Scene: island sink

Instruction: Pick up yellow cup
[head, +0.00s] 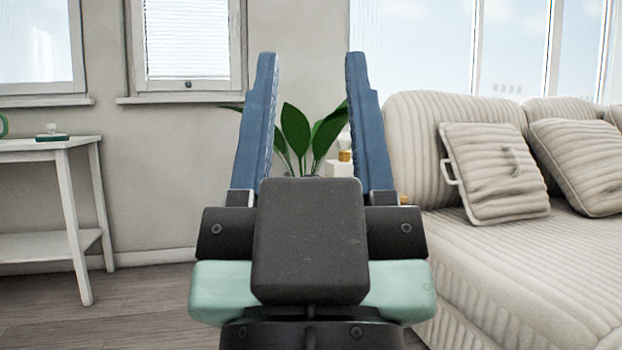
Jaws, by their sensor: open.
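My gripper (311,125) is in the middle of the head view, its two blue fingers pointing up and spread wide. It is open, and nothing is held between the fingers. A small yellow-brown object (345,155) shows farther back, just left of the right finger and partly hidden by it. It is too small to tell whether it is the yellow cup. Another bit of yellow (405,200) shows right of the gripper's base, mostly hidden. No clear yellow cup can be made out.
A green-leaved plant (296,130) stands behind the gripper. A striped beige sofa (455,110) with cushions (495,175) fills the right. A white side table (75,155) at left holds a small dark-green item (52,137). Bare wooden floor (140,300) lies at lower left.

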